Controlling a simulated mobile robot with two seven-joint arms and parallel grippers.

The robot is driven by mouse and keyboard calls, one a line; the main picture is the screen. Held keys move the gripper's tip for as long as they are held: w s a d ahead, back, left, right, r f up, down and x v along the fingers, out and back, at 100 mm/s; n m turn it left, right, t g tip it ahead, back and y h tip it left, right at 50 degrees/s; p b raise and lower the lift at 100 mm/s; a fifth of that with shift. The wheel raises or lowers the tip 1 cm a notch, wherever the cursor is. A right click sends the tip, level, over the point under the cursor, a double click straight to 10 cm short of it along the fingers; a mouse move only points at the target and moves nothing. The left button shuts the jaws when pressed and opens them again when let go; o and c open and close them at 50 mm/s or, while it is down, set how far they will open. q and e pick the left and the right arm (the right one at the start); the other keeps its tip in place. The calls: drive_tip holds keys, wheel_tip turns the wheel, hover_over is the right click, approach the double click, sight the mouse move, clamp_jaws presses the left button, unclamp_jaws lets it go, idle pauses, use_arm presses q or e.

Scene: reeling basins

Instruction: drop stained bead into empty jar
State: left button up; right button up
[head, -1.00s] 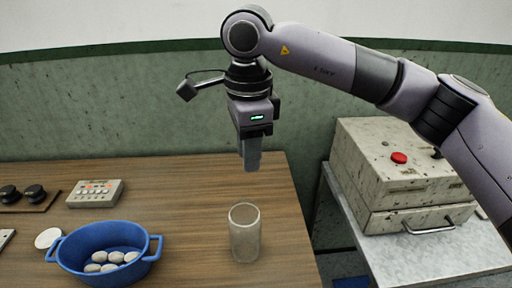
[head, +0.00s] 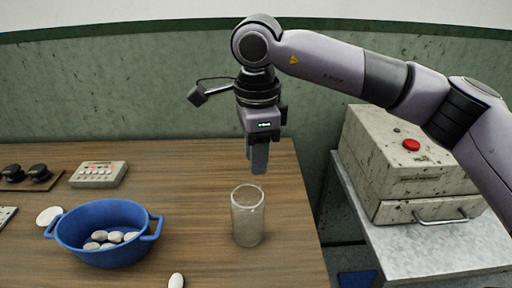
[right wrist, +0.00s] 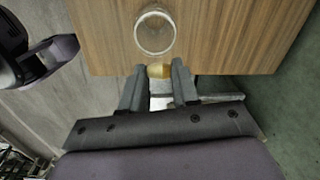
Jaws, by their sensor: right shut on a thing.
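The clear, empty-looking jar (head: 247,220) stands upright on the wooden table, near its right edge. Its round mouth also shows in the right wrist view (right wrist: 155,34), just beyond my fingertips. My right gripper (head: 258,172) points down above the jar, apart from its rim in the head view. It is shut on a small yellowish-brown thing, which looks like the stained bead (right wrist: 159,71), between its fingertips in the right wrist view. The fingers hide the bead in the head view. My left gripper is not in view.
A blue two-handled basin (head: 85,255) with several pale oval pieces stands left of the jar. A white oval piece (head: 176,281) lies at the front. A button panel (head: 98,175) sits behind. A speckled box (head: 395,185) with a red button stands on a side table.

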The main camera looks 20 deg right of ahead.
drive_tip(key=o, duration=0.7)
drive_tip(key=shift+s+r+b, duration=0.15)
drive_tip(key=shift+r+b, duration=0.15)
drive_tip(key=shift+r, duration=3.3)
